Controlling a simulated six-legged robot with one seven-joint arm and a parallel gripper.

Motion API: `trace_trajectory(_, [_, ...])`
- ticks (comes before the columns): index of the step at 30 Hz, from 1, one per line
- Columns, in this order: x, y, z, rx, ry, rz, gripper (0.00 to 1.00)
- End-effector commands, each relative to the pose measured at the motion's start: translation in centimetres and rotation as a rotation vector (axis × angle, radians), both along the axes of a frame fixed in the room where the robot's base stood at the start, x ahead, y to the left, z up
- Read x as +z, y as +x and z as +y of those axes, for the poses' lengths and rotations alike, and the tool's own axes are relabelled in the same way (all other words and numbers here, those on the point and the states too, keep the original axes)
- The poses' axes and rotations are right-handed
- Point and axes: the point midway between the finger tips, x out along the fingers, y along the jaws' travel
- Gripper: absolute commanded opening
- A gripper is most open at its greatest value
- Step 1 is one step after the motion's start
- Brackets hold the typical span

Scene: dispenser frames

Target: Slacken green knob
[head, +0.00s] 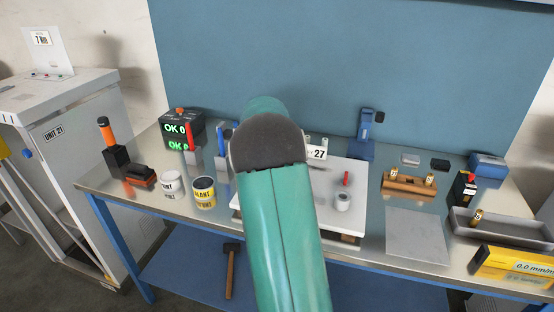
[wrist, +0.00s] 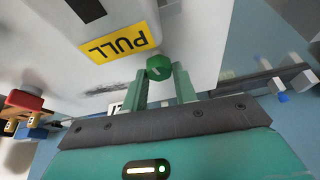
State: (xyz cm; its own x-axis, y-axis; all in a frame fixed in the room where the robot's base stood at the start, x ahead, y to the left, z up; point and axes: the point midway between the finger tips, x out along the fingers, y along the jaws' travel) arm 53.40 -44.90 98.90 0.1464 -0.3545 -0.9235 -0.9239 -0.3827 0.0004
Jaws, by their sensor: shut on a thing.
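In the wrist view a green knob (wrist: 159,68) sits on a white unit (wrist: 200,32), close to a yellow label reading PULL (wrist: 118,44). My gripper (wrist: 160,80) has its two green fingers on either side of the knob and is shut on it. The label appears upside down in this view. In the head view my green arm covers the middle of the bench, so the knob and my gripper are hidden there.
On the steel bench (head: 350,255), a black box with a green OK display (head: 180,129), a white tin (head: 167,186) and a yellow-labelled tin (head: 204,192) stand left of my arm. A wooden block (head: 408,187), a grey tray (head: 500,228) and a yellow gauge (head: 512,266) stand right.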

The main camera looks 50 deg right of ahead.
Motion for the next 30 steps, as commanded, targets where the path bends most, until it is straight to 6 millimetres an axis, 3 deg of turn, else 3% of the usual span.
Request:
trace_trajectory(9, [0.02,0.12,0.00,-0.153,-0.001,-0.001,0.05])
trace_trajectory(26, [0.03,0.13,0.01,-0.192,0.000,-0.003,0.05])
trace_trajectory(27, [0.02,0.12,0.02,-0.191,0.001,-0.002,0.30])
trace_trajectory(30, [0.01,0.11,0.02,-0.191,0.000,-0.001,0.50])
